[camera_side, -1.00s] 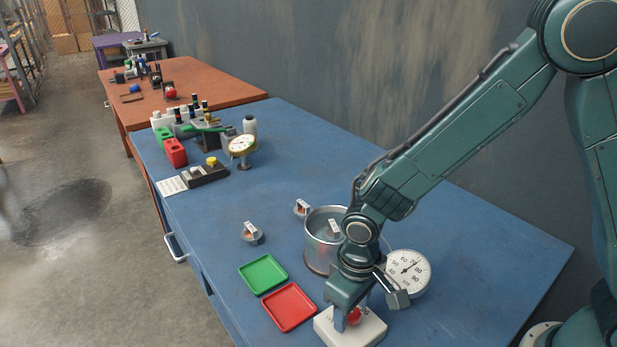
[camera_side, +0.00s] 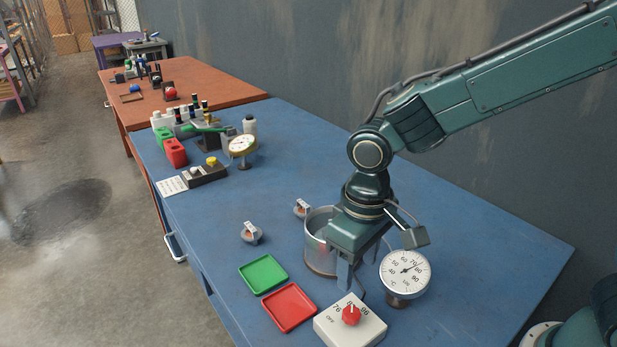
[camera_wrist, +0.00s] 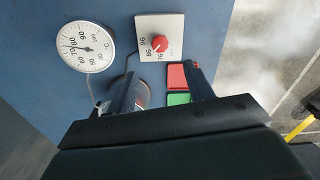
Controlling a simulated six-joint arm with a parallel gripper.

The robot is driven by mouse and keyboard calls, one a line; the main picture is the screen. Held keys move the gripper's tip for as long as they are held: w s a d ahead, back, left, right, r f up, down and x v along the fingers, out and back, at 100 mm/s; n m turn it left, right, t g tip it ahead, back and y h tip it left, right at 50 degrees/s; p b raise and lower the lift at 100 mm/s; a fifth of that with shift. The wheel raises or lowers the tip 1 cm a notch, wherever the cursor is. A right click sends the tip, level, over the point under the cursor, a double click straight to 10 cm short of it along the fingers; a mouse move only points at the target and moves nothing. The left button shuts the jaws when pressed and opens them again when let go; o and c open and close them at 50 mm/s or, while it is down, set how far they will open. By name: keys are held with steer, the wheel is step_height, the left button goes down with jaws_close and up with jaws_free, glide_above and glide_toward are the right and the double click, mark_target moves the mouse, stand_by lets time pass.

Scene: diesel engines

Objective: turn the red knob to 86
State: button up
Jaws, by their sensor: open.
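The red knob (camera_side: 350,316) sits on a white box (camera_side: 372,328) at the front of the blue bench. The box face carries marks 76, 86, 96 and OFF. The pale pointer line on the knob appears to aim at the middle mark, 86. The knob also shows in the wrist view (camera_wrist: 160,43), with 76, 86 and 96 printed beside it. My gripper (camera_side: 359,277) is open and empty, above and behind the knob, clear of it. Its two fingers also show in the wrist view (camera_wrist: 163,88), apart, with the knob beyond them.
A round white temperature gauge (camera_side: 405,272) stands right of my gripper, its needle between 70 and 80. A metal pot (camera_side: 318,254) is close behind my gripper. A red tray (camera_side: 290,307) and green tray (camera_side: 263,273) lie left of the box.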

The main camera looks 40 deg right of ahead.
steer(key=shift+r, duration=1.15)
steer(key=s+d+r+m+t, duration=0.1)
steer(key=s+d+r+t, duration=0.1)
steer(key=s+d+r, duration=0.3)
steer(key=s+d+r+m+t, duration=0.1)
steer(key=s+d+r+t, duration=0.2)
steer(key=d, duration=1)
steer(key=s+r, duration=0.2)
steer(key=s, duration=0.3)
steer(key=shift+s+d+t, duration=0.25)
steer(key=shift+s+t, duration=0.05)
steer(key=shift+s, duration=0.05)
